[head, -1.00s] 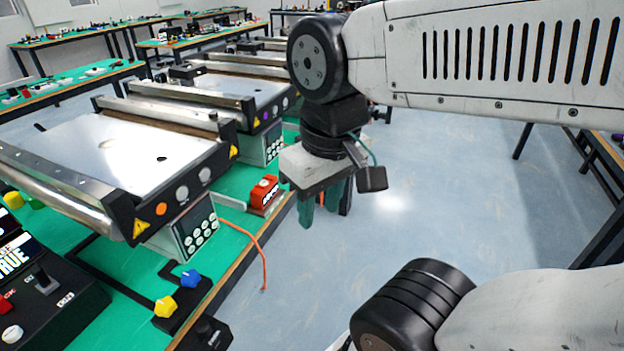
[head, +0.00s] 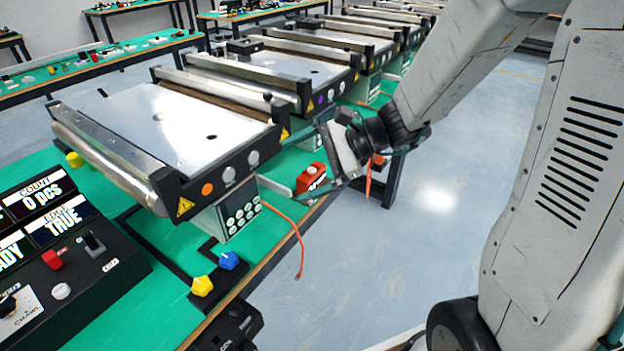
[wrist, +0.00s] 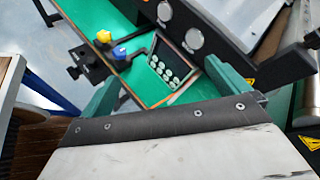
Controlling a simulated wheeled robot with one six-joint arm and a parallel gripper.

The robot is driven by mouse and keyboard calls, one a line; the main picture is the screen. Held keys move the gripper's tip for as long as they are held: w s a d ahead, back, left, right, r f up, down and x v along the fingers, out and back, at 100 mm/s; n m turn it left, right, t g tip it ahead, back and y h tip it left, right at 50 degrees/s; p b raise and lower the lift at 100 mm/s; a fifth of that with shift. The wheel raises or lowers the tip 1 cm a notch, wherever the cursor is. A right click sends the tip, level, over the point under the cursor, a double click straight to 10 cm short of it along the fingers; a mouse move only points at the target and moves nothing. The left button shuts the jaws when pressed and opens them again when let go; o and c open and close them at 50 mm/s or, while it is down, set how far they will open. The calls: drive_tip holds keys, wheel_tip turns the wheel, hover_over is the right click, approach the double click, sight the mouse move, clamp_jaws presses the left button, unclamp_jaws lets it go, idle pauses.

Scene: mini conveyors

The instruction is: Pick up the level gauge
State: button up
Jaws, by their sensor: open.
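I cannot make out for certain which thing is the level gauge. My gripper (head: 303,168) is at the right of the near conveyor in the head view, with its green fingers spread and pointing left toward the conveyor's control end. In the wrist view my gripper (wrist: 163,68) shows both fingers wide apart with nothing held between them. Beyond the fingers are the conveyor's keypad box (wrist: 172,66), a blue knob (wrist: 119,52) and a yellow knob (wrist: 104,36).
The near conveyor (head: 165,115) stands on a green table (head: 165,262). A red button block (head: 311,180) appears close to my gripper, beside an orange cable (head: 297,240). A black control panel (head: 85,290) stands at the left front. Open floor (head: 400,260) lies to the right.

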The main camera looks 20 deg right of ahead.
drive_tip(key=w+d+f+m+t, duration=0.4)
drive_tip(key=w+f+m, duration=0.2)
drive_tip(key=w, duration=0.1)
drive_tip(key=m+t+h, duration=0.3)
drive_tip(key=m+h, duration=0.1)
drive_tip(key=m, duration=0.3)
approach(307, 172)
drive_tip(key=w+f, duration=0.1)
drive_tip(key=w+a+f, duration=0.1)
drive_tip(key=w, duration=0.1)
drive_tip(key=shift+f, duration=0.15)
drive_tip(key=shift+w+f+m+t, duration=0.15)
drive_tip(key=shift+f+m+t, duration=0.1)
drive_tip(key=shift+m+t, duration=0.05)
drive_tip(key=x, duration=0.7)
drive_tip(key=shift+a+f, duration=0.1)
drive_tip(key=shift+a, duration=0.1)
drive_tip(key=c, duration=0.9)
drive_tip(key=shift+c, duration=0.3)
